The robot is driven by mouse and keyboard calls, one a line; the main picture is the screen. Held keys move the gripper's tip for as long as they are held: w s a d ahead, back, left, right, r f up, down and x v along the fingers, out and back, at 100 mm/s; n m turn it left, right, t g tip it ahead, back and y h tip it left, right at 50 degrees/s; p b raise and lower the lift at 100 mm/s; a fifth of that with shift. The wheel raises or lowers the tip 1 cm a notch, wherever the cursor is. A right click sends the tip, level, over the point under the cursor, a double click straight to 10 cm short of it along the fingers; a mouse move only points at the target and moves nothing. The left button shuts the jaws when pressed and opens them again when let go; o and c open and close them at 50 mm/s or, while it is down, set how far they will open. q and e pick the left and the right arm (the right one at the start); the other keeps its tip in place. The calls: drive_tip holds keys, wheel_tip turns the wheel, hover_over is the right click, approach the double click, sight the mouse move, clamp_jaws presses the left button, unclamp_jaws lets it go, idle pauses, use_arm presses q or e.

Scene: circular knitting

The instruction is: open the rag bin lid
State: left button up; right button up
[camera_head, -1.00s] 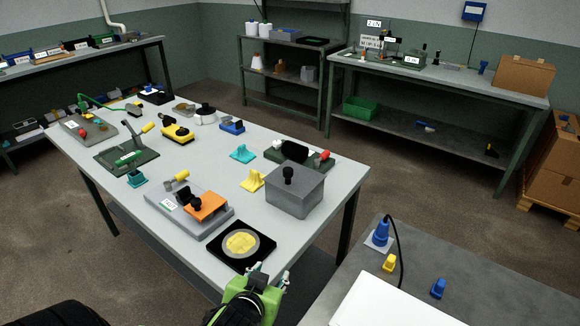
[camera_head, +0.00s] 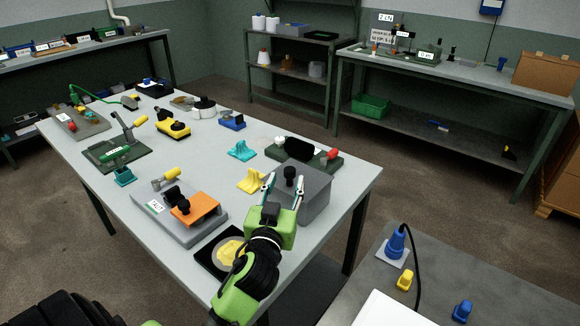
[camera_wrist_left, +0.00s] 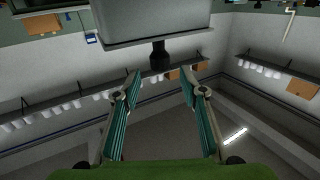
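The rag bin (camera_head: 317,198) is a grey box at the near right part of the long table. Its flat lid is down, with a black knob (camera_head: 291,174) on top. My left gripper (camera_head: 284,184) is at the knob in the head view, with its fingers apart. In the left wrist view, the bin (camera_wrist_left: 160,18) appears upside down at the top, and its knob (camera_wrist_left: 159,55) points toward the open fingers (camera_wrist_left: 160,82). The knob lies just beyond the fingertips, and no grip on it shows. My right gripper is not in view.
An orange-topped fixture (camera_head: 198,210) and a black tray with a yellow disc (camera_head: 228,251) are left of my left arm. A yellow part (camera_head: 251,181) stands left of the bin. A dark green fixture (camera_head: 325,158) is behind it.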

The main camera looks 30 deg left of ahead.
sight(289, 174)
use_arm(q)
drive_tip(key=x, duration=0.5)
drive_tip(key=shift+w+a+r+p, duration=0.1)
drive_tip(key=shift+w+p, duration=0.1)
drive_tip(key=shift+p, duration=0.2)
drive_tip(key=shift+w+a, duration=0.15)
drive_tip(key=shift+w, duration=0.2)
clamp_jaws()
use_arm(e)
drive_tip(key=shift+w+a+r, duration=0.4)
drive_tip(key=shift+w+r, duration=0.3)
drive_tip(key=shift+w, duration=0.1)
